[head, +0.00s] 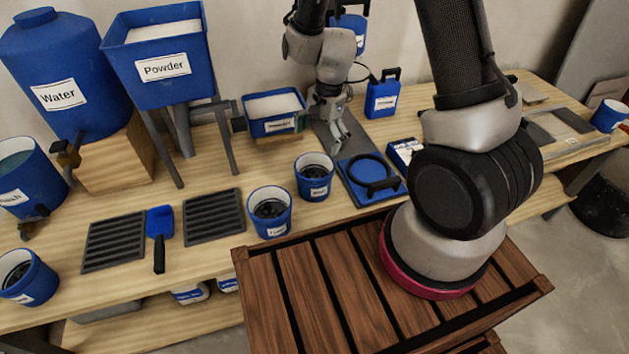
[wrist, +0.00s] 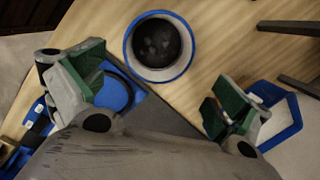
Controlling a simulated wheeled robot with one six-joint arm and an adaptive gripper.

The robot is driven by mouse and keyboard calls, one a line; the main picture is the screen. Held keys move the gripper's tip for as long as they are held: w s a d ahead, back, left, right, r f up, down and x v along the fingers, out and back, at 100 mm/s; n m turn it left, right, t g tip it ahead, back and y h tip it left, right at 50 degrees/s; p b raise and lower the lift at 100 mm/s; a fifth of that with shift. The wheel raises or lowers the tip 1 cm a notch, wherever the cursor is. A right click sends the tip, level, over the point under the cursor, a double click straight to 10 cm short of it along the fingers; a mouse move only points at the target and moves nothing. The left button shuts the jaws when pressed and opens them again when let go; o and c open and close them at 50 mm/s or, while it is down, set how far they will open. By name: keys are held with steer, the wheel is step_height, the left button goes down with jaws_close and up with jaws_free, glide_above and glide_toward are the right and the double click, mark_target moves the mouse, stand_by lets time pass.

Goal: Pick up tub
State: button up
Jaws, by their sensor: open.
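A blue tub (head: 314,187) with a pale inside and dark contents stands upright on the wooden bench. A similar blue tub (head: 271,225) stands just in front of it to the left. My gripper (head: 339,133) is open and empty, above the bench behind and to the right of the rear tub. In the wrist view, one round tub (wrist: 160,47) with a blue rim lies ahead, between the directions of the two green-padded fingers (wrist: 157,88). The fingers are apart from it. Its outer wall is mostly hidden there, and I see into it from above.
A blue tray of white powder (head: 274,127) stands behind, left of my gripper. A blue plate with a round ring (head: 368,178) lies to the tubs' right. Two black ribbed trays (head: 213,216) and a blue scoop (head: 160,222) lie left. The Powder hopper (head: 150,85) stands behind.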

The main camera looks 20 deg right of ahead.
steer(key=m, duration=0.2)
glide_toward(313, 175)
steer(key=shift+g, duration=0.3)
steer(key=s+a+f, duration=0.2)
steer(key=s+f, duration=0.1)
steer(key=s+a+f, duration=0.1)
steer(key=f, duration=0.1)
steer(key=shift+s, duration=0.3)
steer(key=shift+c, duration=0.4)
steer(key=c, duration=1.3)
